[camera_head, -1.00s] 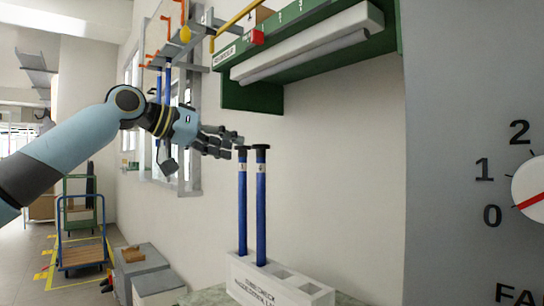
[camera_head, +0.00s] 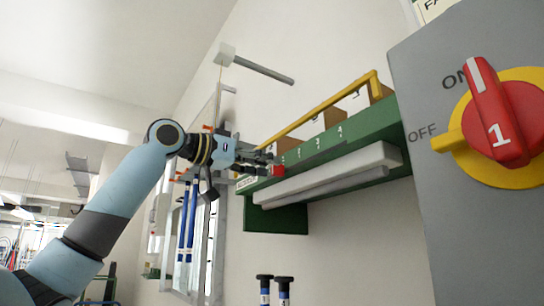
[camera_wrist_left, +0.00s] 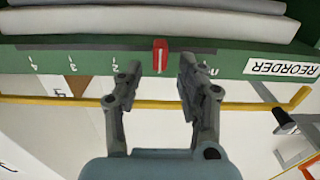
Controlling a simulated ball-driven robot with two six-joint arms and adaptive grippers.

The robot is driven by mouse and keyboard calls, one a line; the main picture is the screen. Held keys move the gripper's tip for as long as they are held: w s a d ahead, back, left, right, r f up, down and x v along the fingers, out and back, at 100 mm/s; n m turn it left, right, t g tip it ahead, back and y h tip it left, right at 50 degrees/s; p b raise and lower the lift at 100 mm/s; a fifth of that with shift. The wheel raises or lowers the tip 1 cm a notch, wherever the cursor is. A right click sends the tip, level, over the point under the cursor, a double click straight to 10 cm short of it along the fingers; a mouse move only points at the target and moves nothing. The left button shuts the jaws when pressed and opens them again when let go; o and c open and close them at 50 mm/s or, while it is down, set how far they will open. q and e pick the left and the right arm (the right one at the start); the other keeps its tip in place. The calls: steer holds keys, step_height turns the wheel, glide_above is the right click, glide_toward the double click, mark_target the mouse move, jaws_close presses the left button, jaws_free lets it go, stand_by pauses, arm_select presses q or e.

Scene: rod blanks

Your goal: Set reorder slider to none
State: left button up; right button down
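The red slider (camera_head: 278,170) sits near the left end of the green rail (camera_head: 350,142), by the white label (camera_head: 246,183). In the left wrist view, the rail appears upside down, with the red slider (camera_wrist_left: 160,57) to the right of the numeral 2 and the REORDER label (camera_wrist_left: 282,68) farther right. A mark partly hidden by a finger lies between slider and label. My left gripper (camera_head: 273,163) is at the slider. In the wrist view its fingers (camera_wrist_left: 161,64) are open, one on each side of the slider with gaps visible. My right gripper is not in view.
A yellow bar (camera_head: 320,110) runs along the rail's top, in front of brown boxes. A pale roller or cover (camera_head: 330,172) hangs below. A grey panel (camera_head: 425,90) with a red and yellow rotary switch (camera_head: 503,115) stands at right. Two black-topped blue rods show at the bottom.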

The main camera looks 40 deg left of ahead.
mark_target(278, 170)
arm_select(q)
steer(key=x, duration=0.2)
steer(key=shift+w+d, duration=0.1)
steer(key=shift+w, duration=0.1)
jaws_close()
stand_by(0.4)
